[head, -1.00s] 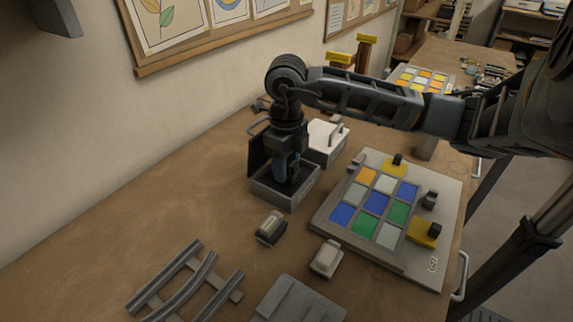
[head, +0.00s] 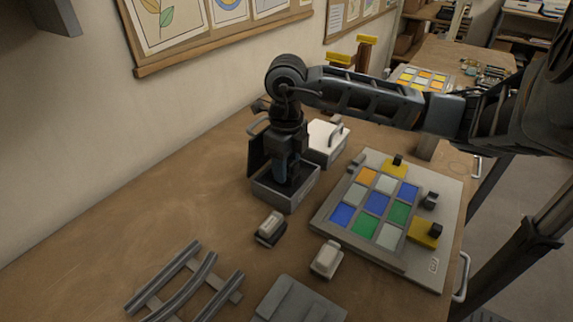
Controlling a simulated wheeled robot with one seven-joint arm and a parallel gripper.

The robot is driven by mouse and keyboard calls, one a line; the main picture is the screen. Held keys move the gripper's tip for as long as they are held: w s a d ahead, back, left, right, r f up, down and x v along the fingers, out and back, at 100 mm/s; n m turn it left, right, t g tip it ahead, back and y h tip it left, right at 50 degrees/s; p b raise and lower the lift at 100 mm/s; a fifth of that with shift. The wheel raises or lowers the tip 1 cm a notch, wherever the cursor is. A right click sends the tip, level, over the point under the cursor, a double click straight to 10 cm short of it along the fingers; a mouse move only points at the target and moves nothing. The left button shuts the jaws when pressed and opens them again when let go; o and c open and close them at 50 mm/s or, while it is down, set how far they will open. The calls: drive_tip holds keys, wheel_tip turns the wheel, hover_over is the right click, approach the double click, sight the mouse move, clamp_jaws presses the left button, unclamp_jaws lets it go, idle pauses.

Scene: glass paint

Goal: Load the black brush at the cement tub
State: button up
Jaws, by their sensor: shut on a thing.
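The cement tub (head: 300,194) is a small grey open box on the workbench, left of the panel of coloured glass squares. My gripper (head: 285,172) points straight down into the tub's opening from above. It is shut on the black brush, which is mostly hidden by the dark fingers and the tub walls. I cannot tell whether the bristles touch the cement. The tub's inside is largely covered by the gripper.
A glass panel (head: 345,235) on a pale board with yellow and black clamps lies to the right. A white lidded box (head: 322,135) stands right behind the tub. Two small blocks (head: 270,229) (head: 327,259) and a grey rack (head: 185,284) lie in front. The bench's left is clear.

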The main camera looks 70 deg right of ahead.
drive_tip(key=shift+f, duration=0.15)
drive_tip(key=shift+r+p, duration=0.9)
drive_tip(key=shift+r, duration=2.7)
